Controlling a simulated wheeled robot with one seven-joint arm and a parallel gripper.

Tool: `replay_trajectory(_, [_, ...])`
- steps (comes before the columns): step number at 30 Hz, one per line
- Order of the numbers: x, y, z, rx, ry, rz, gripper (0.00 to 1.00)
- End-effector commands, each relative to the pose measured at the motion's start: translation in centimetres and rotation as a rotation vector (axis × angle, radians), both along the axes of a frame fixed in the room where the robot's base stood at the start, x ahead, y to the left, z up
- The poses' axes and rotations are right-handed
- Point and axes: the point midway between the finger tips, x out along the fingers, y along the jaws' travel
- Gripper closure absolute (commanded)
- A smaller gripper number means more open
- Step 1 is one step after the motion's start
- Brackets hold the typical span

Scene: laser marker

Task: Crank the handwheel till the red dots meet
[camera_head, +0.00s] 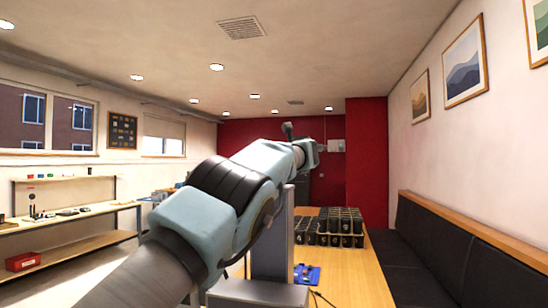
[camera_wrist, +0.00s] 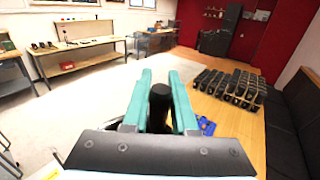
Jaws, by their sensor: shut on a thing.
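The grey laser marker's column (camera_head: 285,232) rises behind my arm in the head view, and the arm hides much of it. A dark knob (camera_head: 288,129) shows above my wrist. In the wrist view, my gripper (camera_wrist: 161,78) has teal fingers on either side of a black, rounded handle (camera_wrist: 159,102) and is shut on it. I take this to be the handwheel's crank handle; the wheel itself is hidden. No red dots can be made out in either view.
The wooden table (camera_head: 352,285) carries trays of black cups (camera_head: 341,222) and a blue item (camera_head: 306,273). A black bench (camera_head: 440,240) runs along the right wall. A shelved workbench (camera_head: 75,252) stands at left, with open floor before it.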

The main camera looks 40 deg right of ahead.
Motion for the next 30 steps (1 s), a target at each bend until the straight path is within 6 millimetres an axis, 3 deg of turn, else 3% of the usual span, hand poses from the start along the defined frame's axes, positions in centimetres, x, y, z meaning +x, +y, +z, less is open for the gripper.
replay_trajectory(7, [0.1, 0.1, 0.0, 0.000, -0.001, 0.002, 1.00])
replay_trajectory(8, [0.1, 0.1, 0.0, 0.000, -0.001, 0.002, 0.72])
replay_trajectory(15, [0.1, 0.0, 0.0, 0.000, -0.001, 0.000, 0.45])
replay_trajectory(24, [-0.1, 0.0, -0.1, 0.000, -0.001, -0.001, 0.44])
replay_trajectory(30, [-1.8, 0.7, -0.5, 0.000, -0.001, -0.002, 0.44])
